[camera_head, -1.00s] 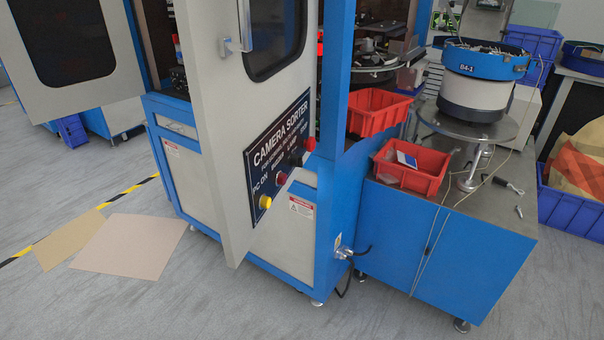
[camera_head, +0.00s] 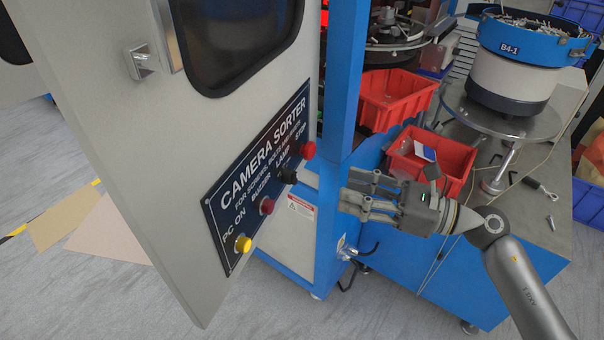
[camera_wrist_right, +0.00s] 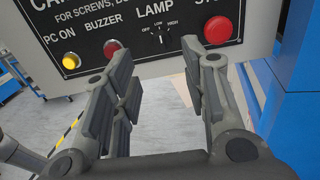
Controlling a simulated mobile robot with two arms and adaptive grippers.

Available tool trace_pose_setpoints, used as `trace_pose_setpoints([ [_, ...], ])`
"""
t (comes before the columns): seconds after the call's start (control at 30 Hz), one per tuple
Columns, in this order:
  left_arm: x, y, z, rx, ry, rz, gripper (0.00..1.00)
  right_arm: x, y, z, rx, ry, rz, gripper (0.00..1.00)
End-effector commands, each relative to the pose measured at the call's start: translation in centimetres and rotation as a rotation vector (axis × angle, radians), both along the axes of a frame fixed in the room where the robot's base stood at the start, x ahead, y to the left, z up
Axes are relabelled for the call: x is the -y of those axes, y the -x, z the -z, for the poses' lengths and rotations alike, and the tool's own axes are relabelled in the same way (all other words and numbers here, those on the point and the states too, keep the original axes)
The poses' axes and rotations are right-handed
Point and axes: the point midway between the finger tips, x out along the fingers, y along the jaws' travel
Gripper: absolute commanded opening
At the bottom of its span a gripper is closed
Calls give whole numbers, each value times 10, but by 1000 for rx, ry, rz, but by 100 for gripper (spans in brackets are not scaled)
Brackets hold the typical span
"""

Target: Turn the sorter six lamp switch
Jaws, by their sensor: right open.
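The open door carries a dark CAMERA SORTER panel (camera_head: 257,179) with a row of controls. The black lamp switch (camera_head: 287,176) sits between the red buzzer button (camera_head: 267,206) and the larger red stop button (camera_head: 307,150). In the right wrist view the lamp switch (camera_wrist_right: 160,42) is under the word LAMP, with small OFF, LOW and HIGH marks around it. My right gripper (camera_head: 347,193) is open and empty, to the right of the switch and apart from it. In the wrist view the switch shows between and beyond its fingers (camera_wrist_right: 158,68). My left gripper is not in view.
The yellow PC ON button (camera_head: 243,244) is at the panel's lower left. A blue cabinet post (camera_head: 344,90) stands behind the door. Red bins (camera_head: 397,98) and a feeder bowl (camera_head: 512,55) stand on the bench at right. Flat cardboard lies on the floor at left.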

Motion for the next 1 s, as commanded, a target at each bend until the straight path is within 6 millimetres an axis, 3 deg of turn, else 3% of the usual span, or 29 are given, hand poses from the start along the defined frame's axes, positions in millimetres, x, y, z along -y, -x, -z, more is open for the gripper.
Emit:
trace_pose_setpoints([
  [0.6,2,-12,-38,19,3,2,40,-89,-34,-4,11,8,-5,41],
  [1.0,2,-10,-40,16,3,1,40,-100,-39,-1,12,10,-5,41],
])
